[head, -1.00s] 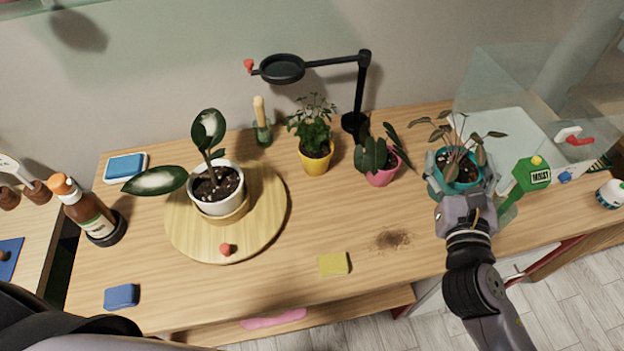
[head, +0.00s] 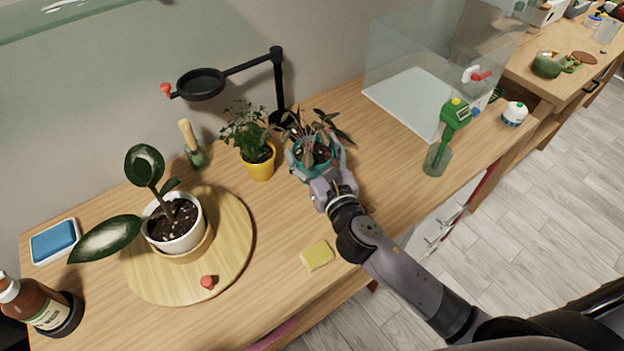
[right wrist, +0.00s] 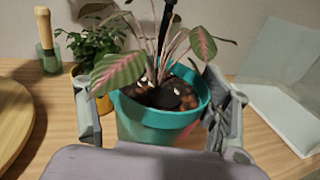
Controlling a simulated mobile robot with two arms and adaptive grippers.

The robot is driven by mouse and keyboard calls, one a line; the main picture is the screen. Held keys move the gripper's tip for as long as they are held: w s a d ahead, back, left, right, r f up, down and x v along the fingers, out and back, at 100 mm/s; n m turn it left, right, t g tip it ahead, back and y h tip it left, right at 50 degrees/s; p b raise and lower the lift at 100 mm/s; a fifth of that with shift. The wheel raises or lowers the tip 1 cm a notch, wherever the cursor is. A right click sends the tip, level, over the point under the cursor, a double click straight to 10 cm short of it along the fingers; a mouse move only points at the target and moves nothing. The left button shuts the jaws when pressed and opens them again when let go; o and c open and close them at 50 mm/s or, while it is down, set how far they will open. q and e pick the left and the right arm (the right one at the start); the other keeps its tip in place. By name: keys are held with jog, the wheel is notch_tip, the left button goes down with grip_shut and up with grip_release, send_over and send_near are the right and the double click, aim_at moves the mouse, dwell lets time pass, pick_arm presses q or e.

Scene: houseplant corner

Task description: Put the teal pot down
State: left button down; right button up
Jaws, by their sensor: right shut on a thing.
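The teal pot (head: 306,169) holds a plant with dark, pink-veined leaves. My right gripper (head: 317,163) is shut on it, with one finger on each side. In the right wrist view the teal pot (right wrist: 158,130) looks upright between the fingers (right wrist: 155,110). Its base is hidden by my gripper, so I cannot tell whether it touches the wooden table (head: 400,170). It is just right of the yellow pot (head: 261,167). My left gripper is not in view.
A black magnifier stand (head: 278,85) is close behind. A white pot (head: 178,236) stands on a round wooden board (head: 240,255) at left. A yellow sponge (head: 317,256) lies in front. Table between is clear.

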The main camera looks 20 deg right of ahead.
aim_at(313, 164)
notch_tip(313, 164, down, 4)
jog(key=shift+b, duration=0.55)
jog(key=shift+f+b, duration=1.05)
jog(key=shift+f, duration=1.1)
jog(key=shift+f, duration=0.2)
jog(key=o, duration=1.4)
jog(key=shift+r, duration=0.1)
